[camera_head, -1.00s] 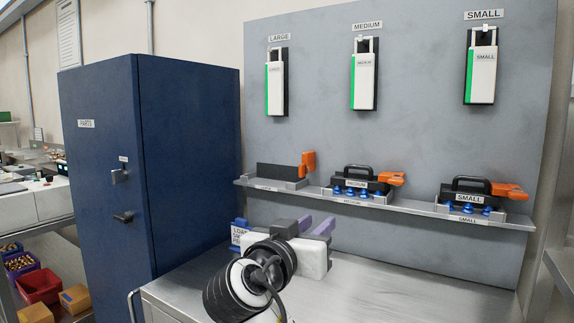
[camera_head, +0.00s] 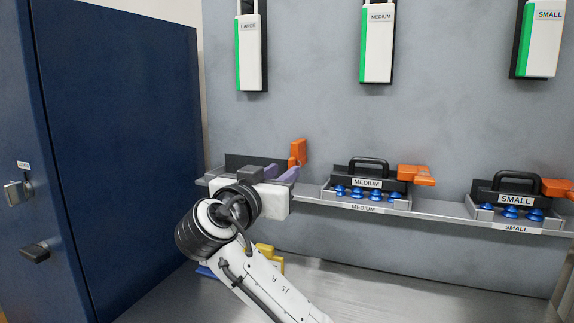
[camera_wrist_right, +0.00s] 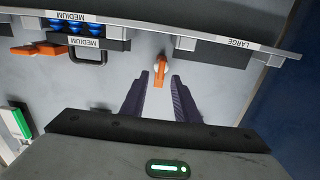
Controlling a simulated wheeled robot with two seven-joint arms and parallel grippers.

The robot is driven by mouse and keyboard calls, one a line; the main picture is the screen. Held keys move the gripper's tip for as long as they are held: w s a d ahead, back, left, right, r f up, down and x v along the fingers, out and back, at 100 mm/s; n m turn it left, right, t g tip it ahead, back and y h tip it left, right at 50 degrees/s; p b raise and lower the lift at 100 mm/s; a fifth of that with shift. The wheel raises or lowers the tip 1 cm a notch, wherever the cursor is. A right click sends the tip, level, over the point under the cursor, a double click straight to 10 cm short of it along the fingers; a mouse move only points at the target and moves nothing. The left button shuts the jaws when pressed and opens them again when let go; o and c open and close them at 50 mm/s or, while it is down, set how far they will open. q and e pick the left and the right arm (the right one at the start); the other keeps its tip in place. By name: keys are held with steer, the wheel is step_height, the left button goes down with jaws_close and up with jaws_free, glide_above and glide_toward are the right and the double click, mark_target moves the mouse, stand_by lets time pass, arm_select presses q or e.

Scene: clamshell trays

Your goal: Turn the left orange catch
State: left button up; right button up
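The left orange catch (camera_head: 297,152) stands upright at the right end of the LARGE station's dark holder (camera_head: 240,161) on the wall shelf. My right gripper (camera_head: 280,173) is just in front of that holder, its purple fingers pointing at the wall. In the right wrist view the open fingers (camera_wrist_right: 160,78) have the orange catch (camera_wrist_right: 160,72) between them in the picture, with a gap on both sides; I cannot tell whether it is in depth between them. The holder is partly hidden by my gripper. My left gripper is not in view.
MEDIUM (camera_head: 368,178) and SMALL (camera_head: 512,196) black-handled units with sideways orange catches sit farther right on the shelf (camera_head: 440,213). A blue cabinet (camera_head: 120,150) stands at left. A yellow object (camera_head: 268,252) is partly behind my arm on the metal bench (camera_head: 400,295).

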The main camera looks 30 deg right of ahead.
mark_target(290, 166)
steer(key=x, duration=0.4)
steer(key=shift+w+d, duration=0.25)
steer(key=shift+w, duration=0.05)
steer(key=shift+c, duration=0.3)
jaws_close()
